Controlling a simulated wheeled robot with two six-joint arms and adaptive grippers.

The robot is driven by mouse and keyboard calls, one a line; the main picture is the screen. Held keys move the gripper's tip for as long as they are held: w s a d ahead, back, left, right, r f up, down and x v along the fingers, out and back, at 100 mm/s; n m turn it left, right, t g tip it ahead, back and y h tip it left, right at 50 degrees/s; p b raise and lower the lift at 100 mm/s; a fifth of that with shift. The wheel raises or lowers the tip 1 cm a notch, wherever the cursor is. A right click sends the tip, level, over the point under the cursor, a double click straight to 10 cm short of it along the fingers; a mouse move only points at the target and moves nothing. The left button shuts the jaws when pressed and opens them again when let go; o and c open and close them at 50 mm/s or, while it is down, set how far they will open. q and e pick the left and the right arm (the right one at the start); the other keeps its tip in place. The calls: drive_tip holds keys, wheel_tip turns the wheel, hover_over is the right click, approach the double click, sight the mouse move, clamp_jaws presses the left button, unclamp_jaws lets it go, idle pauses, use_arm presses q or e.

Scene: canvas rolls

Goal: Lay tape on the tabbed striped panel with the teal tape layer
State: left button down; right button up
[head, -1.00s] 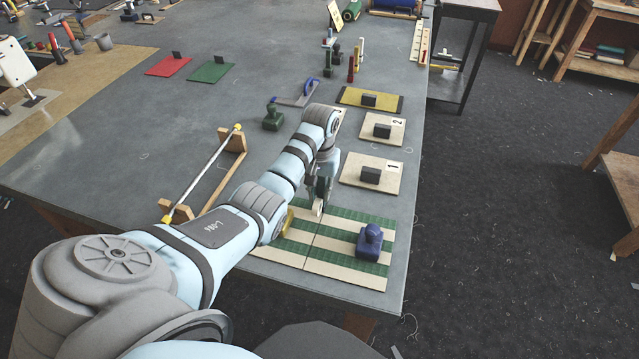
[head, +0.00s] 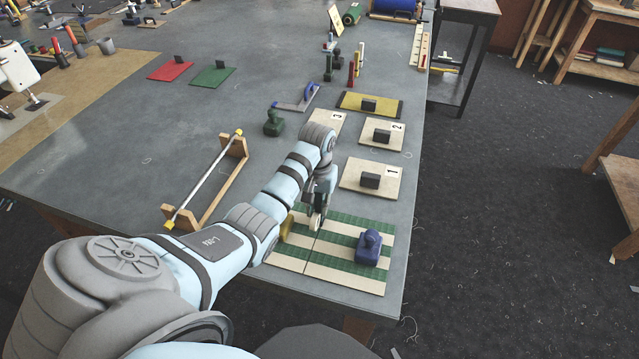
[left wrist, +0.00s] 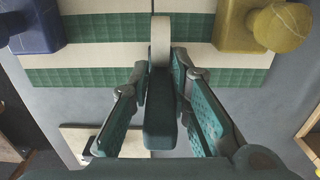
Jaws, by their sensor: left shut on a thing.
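The striped panel (head: 340,274) of green and cream bands lies at the table's near right corner, with a thin seam across its stripes. It also shows in the left wrist view (left wrist: 100,75). My left gripper (left wrist: 160,82) is shut on the teal tape layer (left wrist: 160,125), whose pale wheel (left wrist: 160,40) points at the panel. In the head view, my gripper (head: 318,200) holds the wheel (head: 315,223) over the panel near the seam. I cannot tell whether the wheel touches it. No tabs can be made out. My right gripper is not in view.
A blue weight (head: 368,248) stands on the panel's right part and a yellow one (left wrist: 262,25) on its other part. Numbered boards with dark blocks, such as board 1 (head: 355,188), lie behind. A wooden rack with a rod (head: 232,165) stands left.

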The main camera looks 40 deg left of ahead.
sight(313, 221)
use_arm(q)
drive_tip(key=shift+s+f, duration=0.15)
drive_tip(key=shift+s, duration=0.05)
idle(0.3)
drive_tip(key=shift+s+d, duration=0.3)
drive_tip(key=shift+s, duration=0.45)
drive_tip(key=shift+s+d, duration=0.25)
drive_tip(key=shift+s, duration=0.45)
drive_tip(key=shift+s+d, duration=0.25)
drive_tip(key=shift+s, duration=0.45)
drive_tip(key=shift+s+d, duration=0.25)
drive_tip(key=shift+s, duration=0.45)
drive_tip(key=shift+s+d, duration=0.25)
drive_tip(key=shift+s, duration=0.5)
drive_tip(key=shift+s+d, duration=0.25)
drive_tip(key=shift+s, duration=0.45)
